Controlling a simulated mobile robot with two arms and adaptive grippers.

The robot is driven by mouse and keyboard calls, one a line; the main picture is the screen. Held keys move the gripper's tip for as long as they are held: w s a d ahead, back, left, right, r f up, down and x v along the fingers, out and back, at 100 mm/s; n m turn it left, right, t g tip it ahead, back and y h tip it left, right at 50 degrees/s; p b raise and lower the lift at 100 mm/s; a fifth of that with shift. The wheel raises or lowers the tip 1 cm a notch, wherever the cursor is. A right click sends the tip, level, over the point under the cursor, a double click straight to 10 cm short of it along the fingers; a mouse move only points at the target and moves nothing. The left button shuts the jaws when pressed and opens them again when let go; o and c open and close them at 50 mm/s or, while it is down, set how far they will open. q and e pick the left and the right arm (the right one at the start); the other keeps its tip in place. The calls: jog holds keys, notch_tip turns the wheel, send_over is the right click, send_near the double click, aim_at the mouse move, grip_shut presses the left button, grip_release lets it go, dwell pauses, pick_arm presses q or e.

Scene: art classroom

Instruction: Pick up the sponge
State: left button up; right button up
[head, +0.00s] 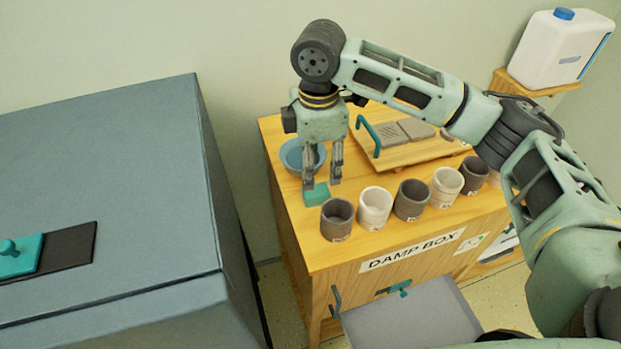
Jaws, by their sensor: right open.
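A small green block, which looks like the sponge (317,196), lies on the left part of the wooden cabinet top (318,250). My right gripper (322,182) points down just above and behind it, its two fingers apart. The fingertips overlap the sponge's far edge in the picture; I cannot tell whether they touch it. Nothing shows between the fingers. My left gripper is not in view.
A blue bowl (291,155) stands right behind my fingers. Several cups, one a dark cup (337,221), line the front edge close by. A wooden board with a teal handle (366,134) lies behind them. A grey-blue cabinet (110,200) stands left.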

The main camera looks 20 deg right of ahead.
aim_at(316, 191)
jog(key=f, duration=0.1)
jog(key=f+p, duration=0.1)
jog(key=shift+s+f, duration=0.2)
jog(key=shift+f, duration=0.15)
jog(key=f, duration=0.1)
jog(key=f+p, duration=0.1)
jog(key=f, duration=0.2)
jog(key=shift+w+f+p, duration=0.2)
jog(key=shift+w+p, duration=0.05)
jog(key=shift+p, duration=0.15)
jog(key=shift+f, duration=0.1)
jog(key=shift+c, duration=0.3)
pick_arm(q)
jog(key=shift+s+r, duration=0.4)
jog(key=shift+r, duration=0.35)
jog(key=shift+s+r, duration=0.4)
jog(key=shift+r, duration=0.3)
pick_arm(e)
jog(key=c, duration=0.6)
